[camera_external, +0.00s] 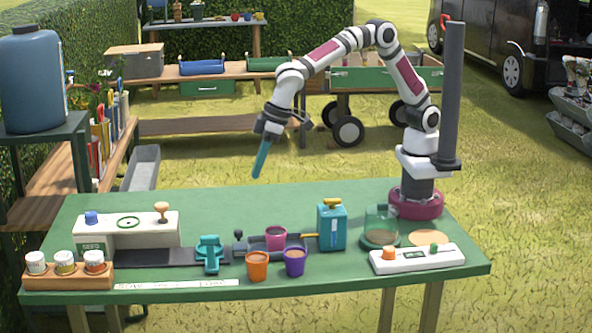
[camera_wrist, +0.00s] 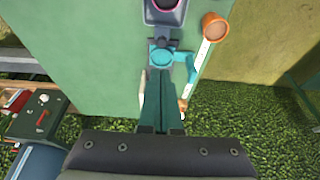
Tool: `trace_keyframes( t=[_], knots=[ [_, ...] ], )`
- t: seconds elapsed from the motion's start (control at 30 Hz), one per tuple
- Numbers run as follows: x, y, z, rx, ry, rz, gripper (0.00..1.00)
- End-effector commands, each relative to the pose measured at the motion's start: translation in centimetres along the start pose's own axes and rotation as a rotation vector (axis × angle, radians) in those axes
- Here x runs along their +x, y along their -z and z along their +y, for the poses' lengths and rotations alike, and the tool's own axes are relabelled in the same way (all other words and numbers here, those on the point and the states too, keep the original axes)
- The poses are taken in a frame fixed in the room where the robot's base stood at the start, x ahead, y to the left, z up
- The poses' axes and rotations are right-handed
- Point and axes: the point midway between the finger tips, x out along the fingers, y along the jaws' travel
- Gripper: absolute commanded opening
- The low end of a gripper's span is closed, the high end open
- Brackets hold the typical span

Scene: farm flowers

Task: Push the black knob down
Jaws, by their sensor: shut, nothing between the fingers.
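A small dark knob (camera_external: 239,235) stands upright on the green table, at the left end of a dark grey tray and right of a teal holder (camera_external: 208,252). In the wrist view a dark shape that looks like the knob (camera_wrist: 161,43) shows just beyond the teal holder (camera_wrist: 163,57). My gripper (camera_external: 257,174) has long teal fingers, shut with nothing in them, tilted downward. It hangs well above the table near its back edge, apart from the knob. In the wrist view the shut gripper (camera_wrist: 161,74) points toward the holder and partly covers it.
A pink cup (camera_external: 276,237) sits in the tray. Orange (camera_external: 257,266) and purple (camera_external: 294,262) cups stand in front. A teal can (camera_external: 332,228) is right of the tray. A white seed box (camera_external: 130,232) stands left, a white panel (camera_external: 416,260) right. The table's back strip is clear.

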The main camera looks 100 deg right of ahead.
Motion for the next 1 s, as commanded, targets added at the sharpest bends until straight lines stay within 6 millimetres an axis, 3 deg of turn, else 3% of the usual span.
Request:
trace_keyframes(
  t=[0.43, 1.0],
  knots=[
    [1.1, 0.2, -0.3, -0.004, 0.0, 0.003, 0.0],
    [12.4, -0.2, -0.3, -0.004, 0.001, 0.003, 0.0]
  ],
)
